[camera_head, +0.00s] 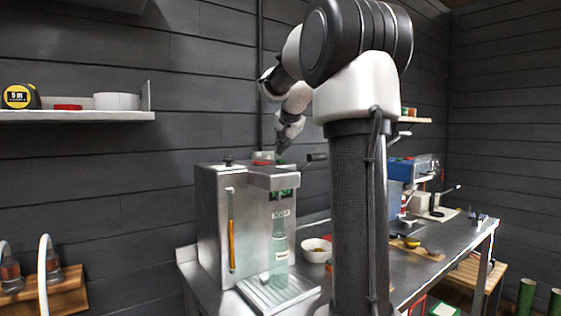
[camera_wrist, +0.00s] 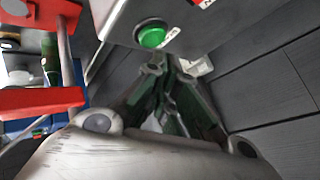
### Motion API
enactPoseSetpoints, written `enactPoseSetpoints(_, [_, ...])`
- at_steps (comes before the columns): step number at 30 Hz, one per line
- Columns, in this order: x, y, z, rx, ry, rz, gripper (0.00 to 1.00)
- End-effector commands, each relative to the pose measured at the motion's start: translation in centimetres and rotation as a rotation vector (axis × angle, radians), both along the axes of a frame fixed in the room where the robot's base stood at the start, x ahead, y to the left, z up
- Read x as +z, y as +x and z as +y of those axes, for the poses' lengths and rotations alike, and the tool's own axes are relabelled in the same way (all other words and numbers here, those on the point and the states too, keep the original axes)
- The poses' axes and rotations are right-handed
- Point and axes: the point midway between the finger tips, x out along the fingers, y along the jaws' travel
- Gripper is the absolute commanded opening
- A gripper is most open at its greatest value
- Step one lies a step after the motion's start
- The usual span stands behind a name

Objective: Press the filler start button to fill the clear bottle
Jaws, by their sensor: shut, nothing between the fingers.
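The filler (camera_head: 213,225) is a steel box on the bench at the left, with an overhanging head and a small green display. The clear bottle (camera_head: 279,245) stands upright under the head on a ridged drip tray (camera_head: 262,300). In the wrist view a round green button (camera_wrist: 152,35) sits on a grey panel (camera_wrist: 185,20) with a partly hidden label beside it. My gripper (camera_head: 281,153) is above the filler's head. Its shut, empty fingertips (camera_wrist: 162,62) appear just below the button in the wrist view; whether they touch it I cannot tell.
A red part (camera_wrist: 285,5) sits on the same panel. A white bowl (camera_head: 316,249) stands right of the filler. A wall shelf (camera_head: 80,116) holds a tape measure (camera_head: 20,96). Dark plank walls stand behind.

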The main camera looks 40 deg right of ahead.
Motion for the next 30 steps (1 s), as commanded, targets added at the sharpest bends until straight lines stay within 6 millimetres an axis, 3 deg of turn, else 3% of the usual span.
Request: enactPoseSetpoints(30, [-1.1,0.0,0.0,0.0,0.0,0.0,0.0])
